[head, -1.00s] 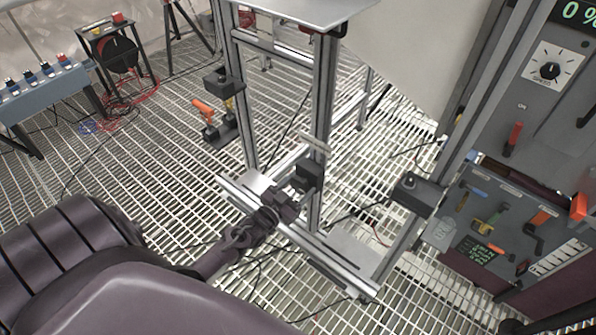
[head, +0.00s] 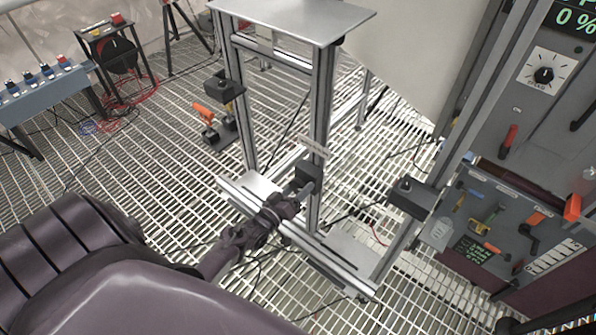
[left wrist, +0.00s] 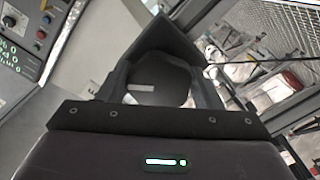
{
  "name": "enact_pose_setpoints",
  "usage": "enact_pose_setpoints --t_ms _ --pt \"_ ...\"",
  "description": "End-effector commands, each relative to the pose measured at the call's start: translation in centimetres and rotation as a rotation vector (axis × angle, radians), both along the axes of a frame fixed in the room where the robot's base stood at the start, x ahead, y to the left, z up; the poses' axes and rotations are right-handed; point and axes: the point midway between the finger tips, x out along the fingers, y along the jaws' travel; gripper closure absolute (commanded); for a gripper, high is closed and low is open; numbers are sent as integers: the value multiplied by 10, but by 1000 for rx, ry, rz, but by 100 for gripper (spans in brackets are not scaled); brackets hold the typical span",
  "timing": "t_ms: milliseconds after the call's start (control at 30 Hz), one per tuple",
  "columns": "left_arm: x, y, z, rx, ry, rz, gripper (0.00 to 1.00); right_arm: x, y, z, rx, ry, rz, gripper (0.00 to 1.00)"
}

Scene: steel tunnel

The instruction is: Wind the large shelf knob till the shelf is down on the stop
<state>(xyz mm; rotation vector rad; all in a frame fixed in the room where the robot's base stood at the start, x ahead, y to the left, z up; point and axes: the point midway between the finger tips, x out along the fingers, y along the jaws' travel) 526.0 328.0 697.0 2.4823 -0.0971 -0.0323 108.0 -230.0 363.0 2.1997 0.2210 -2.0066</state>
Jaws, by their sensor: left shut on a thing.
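The shelf (head: 290,16) is a flat silver plate at the top of an upright aluminium frame. My left gripper (head: 292,197) is at the front post, beside a dark block (head: 309,177) fixed on it. In the left wrist view a dark round knob (left wrist: 158,72) with a pale mark fills the space between the fingers, and the gripper is shut on it. In the head view the knob is hidden by my gripper. The shelf is well above the dark block. I cannot tell which part is the stop. My right gripper is not in view.
Another dark block (head: 412,195) is on the right post. A control panel (head: 545,75) and a tool board (head: 500,225) stand at the right. Grating floor with loose cables lies around the frame.

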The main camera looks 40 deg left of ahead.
Motion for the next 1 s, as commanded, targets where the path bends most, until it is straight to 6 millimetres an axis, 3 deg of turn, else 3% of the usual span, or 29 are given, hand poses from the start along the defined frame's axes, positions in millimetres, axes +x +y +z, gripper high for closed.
enact_pose_setpoints --t_ms 700,733,867,1000 --pt "-1 -1 -2 -71 11 -2 64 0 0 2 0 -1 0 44" --pt "-1 -1 -2 -71 11 -2 37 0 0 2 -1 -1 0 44" --pt "-1 -1 -1 -70 9 -2 20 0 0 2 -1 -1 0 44" --pt "0 -1 -1 -70 8 0 19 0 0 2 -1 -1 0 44"
